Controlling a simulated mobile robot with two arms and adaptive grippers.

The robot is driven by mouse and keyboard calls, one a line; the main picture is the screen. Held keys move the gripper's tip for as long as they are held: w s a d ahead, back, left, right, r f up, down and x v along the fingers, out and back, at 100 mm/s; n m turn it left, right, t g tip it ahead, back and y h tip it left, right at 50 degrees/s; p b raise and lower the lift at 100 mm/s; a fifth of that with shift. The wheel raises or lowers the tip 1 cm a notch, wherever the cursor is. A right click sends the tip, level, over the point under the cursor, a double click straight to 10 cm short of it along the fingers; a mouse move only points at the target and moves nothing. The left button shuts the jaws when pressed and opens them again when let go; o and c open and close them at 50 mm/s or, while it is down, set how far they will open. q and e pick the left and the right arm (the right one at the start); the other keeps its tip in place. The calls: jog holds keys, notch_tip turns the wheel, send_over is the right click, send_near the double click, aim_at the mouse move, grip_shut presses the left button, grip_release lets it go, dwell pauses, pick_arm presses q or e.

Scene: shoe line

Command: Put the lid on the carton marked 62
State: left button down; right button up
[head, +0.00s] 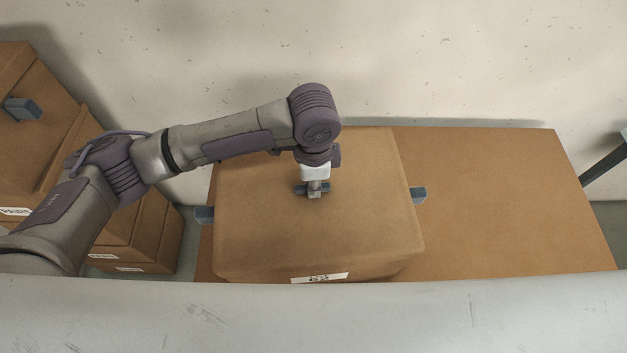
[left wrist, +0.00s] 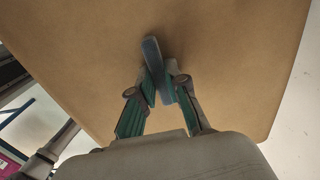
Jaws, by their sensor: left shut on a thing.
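A brown carton (head: 300,281) stands on a brown board, with a blue-grey grip on its left and another on its right side. A partly hidden white label on its front has a number that seems to be 62 or 63. A brown lid (head: 370,210) covers its top; I cannot tell whether it is fully down. My left gripper (head: 314,192) points down at the lid's middle and is shut on its blue-grey handle. The handle (left wrist: 152,58) shows between the fingertips in the left wrist view, over the lid's plain surface. My right gripper is not in view.
Labelled brown cartons (head: 150,230) are stacked at the left, one with a blue-grey handle on top. The brown board (head: 500,200) is bare right of the carton. A grey surface (head: 400,320) crosses the foreground and a wall stands behind. A dark bar (head: 605,166) is at the right edge.

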pick_arm(q)
jog(key=shift+f+p, duration=0.1)
jog(key=shift+p, duration=0.3)
dwell(0.5)
jog(key=c, duration=1.1)
grip_release()
jog(key=shift+o, duration=0.4)
jog(key=o, duration=0.3)
notch_tip(320, 180, up, 7)
jog(key=p, duration=0.8)
